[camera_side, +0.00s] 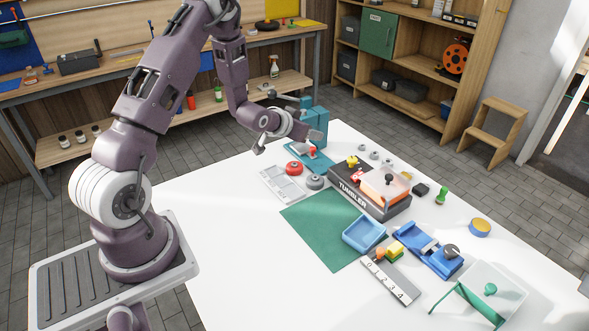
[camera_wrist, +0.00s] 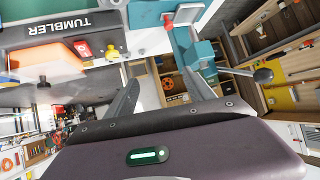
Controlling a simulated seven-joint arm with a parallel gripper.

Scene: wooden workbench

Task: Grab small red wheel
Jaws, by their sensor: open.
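My gripper (camera_side: 289,144) is open and empty, above and behind the red wheel, close to a teal press-like device (camera_side: 314,122). In the wrist view my two fingers (camera_wrist: 160,77) are spread with nothing between them. A red part (camera_wrist: 168,21) shows beside the teal device there; I cannot tell whether it is the wheel.
A black box marked TUMBLER (camera_side: 368,188) with orange and yellow parts stands right of the wheels. A green mat (camera_side: 318,232), blue tray (camera_side: 364,233) and several small parts lie nearer the front. The table's left part is clear.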

